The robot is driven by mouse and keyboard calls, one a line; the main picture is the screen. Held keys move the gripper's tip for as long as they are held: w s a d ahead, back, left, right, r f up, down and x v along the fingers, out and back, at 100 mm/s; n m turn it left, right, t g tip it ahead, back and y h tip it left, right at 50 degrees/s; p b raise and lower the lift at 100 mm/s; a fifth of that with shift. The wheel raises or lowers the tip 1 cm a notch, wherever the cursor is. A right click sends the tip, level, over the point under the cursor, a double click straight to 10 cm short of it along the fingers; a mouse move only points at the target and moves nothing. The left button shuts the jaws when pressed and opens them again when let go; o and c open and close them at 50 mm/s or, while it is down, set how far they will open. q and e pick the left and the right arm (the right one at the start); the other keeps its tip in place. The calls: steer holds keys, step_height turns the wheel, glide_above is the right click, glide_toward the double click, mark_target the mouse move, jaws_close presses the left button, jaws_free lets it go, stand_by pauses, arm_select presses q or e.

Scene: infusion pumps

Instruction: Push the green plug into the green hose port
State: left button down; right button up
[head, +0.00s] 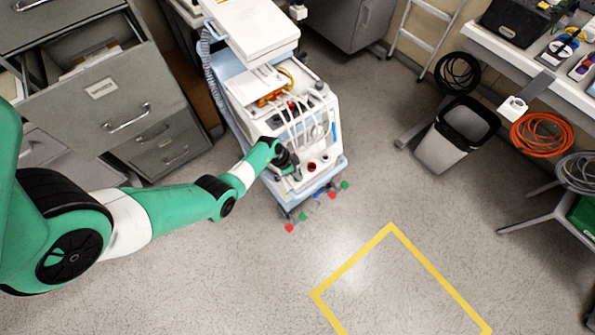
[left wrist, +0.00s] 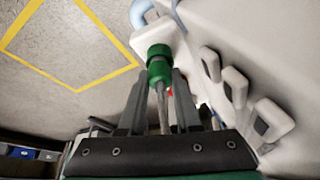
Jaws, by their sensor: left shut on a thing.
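My left gripper (head: 290,165) is at the front side of the white pump machine (head: 262,118). In the left wrist view, its two dark fingers (left wrist: 160,92) are shut on the green plug (left wrist: 158,74), with a grey hose (left wrist: 162,108) running back between the fingers. The front end of the plug points at a white block (left wrist: 152,32) on the machine. A green ring (left wrist: 158,50) shows at that block, in line with the plug. I cannot tell how deep the plug sits. In the head view, my gripper hides the plug and green port. My right gripper is not in view.
White handle-like hooks (left wrist: 236,86) stand out from the machine beside my left gripper. A red port (head: 312,167) is just right of the gripper. Drawer cabinets (head: 105,85) stand at left. The floor (head: 270,265) in front is clear, with a yellow taped outline (head: 350,262).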

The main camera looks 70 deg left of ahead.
arm_select(q)
steer(key=c, duration=0.5)
jaws_free()
steer(key=shift+w, duration=0.1)
steer(key=shift+r, duration=0.15)
steer(key=p+v, duration=0.9)
steer(key=v, duration=0.2)
steer(key=shift+r, duration=0.2)
